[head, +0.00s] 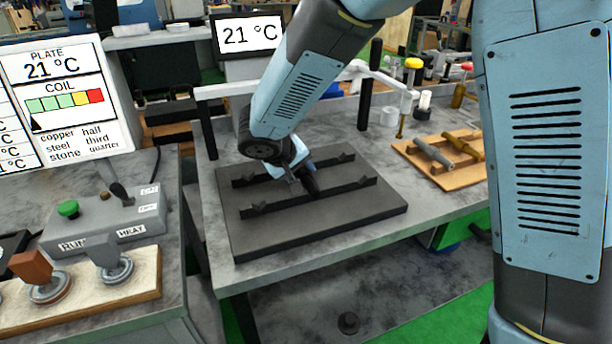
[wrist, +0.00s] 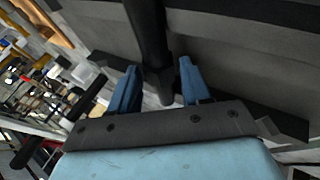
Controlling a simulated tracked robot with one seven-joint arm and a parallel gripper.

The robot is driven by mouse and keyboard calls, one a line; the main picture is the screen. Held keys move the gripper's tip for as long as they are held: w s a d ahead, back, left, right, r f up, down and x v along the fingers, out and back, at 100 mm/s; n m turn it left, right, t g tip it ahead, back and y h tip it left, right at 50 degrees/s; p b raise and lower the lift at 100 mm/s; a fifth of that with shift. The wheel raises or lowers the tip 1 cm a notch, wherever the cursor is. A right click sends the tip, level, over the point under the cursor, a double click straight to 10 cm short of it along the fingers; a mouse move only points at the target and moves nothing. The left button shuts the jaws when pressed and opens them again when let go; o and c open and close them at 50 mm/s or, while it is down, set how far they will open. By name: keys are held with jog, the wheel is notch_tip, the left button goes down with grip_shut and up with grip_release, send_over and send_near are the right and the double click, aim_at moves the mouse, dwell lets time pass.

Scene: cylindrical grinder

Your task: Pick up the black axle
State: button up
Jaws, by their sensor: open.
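The black axle (wrist: 150,40) is a dark rod in the wrist view. It runs from the top edge down between the two blue fingers of my gripper (wrist: 158,80), with a gap visible at each side. In the head view, the dark end of the axle (head: 309,182) shows beside my gripper (head: 291,177), over the grey plate (head: 370,212) with two black notched rails. The arm hides part of it. My gripper is open around the axle. Contact between the fingers and the axle cannot be made out.
A wooden board (head: 408,151) with a grey and a brass rod lies to the right on the bench. A control box (head: 105,222) and a pale board (head: 145,288) with metal pieces stand at left. White bars on dark posts (head: 208,130) rise behind the plate.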

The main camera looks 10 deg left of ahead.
jog(key=shift+w+f, duration=0.1)
jog(key=shift+c, duration=0.3)
grip_shut()
